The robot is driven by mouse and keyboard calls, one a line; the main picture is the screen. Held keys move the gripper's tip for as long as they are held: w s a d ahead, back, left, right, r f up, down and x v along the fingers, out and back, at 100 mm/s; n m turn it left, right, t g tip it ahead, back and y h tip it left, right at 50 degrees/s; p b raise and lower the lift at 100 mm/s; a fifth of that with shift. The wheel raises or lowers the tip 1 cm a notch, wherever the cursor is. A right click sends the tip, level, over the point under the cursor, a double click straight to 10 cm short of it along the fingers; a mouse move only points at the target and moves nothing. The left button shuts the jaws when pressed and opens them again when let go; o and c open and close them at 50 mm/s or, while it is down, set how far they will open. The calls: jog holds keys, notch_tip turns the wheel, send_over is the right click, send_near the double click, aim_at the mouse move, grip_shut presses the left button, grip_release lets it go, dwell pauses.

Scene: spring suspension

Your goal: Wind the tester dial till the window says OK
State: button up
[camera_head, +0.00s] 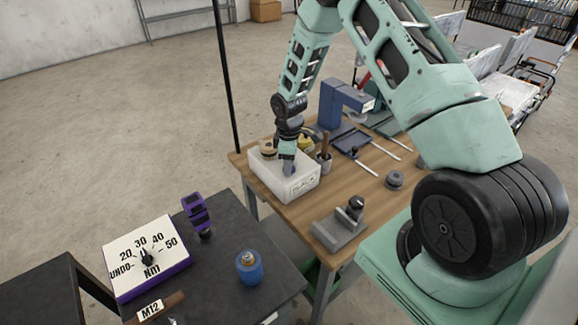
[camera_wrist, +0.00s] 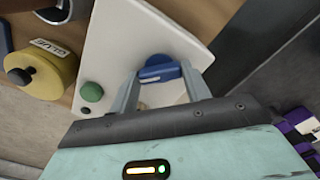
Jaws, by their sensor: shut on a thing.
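The tester looks to be the white box (camera_head: 265,180) on the wooden table; its pale top face also shows in the wrist view (camera_wrist: 125,45). A small window (camera_head: 302,187) with dark lettering is on its front, too small to read surely. A blue dial (camera_wrist: 160,70) sits on the box's top. My gripper (camera_wrist: 165,78) is above the box, its two fingers shut on either side of the blue dial. In the head view my gripper (camera_head: 289,166) hides most of the dial. A green button (camera_wrist: 91,92) is left of the dial in the wrist view.
A yellow glue pot (camera_wrist: 52,78) stands close beside the box. A blue press (camera_head: 338,105), a tool cup (camera_head: 324,163) and a grey fixture (camera_head: 340,230) share the table. A dark table holds a torque dial box (camera_head: 130,250), a purple tool (camera_head: 197,212) and a blue jar (camera_head: 249,268).

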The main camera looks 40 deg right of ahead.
jog(key=m+b, duration=0.2)
jog(key=m, duration=0.3)
jog(key=shift+m+b, duration=0.95)
jog(key=shift+m, duration=1.45)
jog(key=o, duration=1)
jog(key=shift+r, duration=0.1)
notch_tip(320, 180, up, 17)
jog(key=b, duration=0.3)
jog(key=shift+r, duration=0.15)
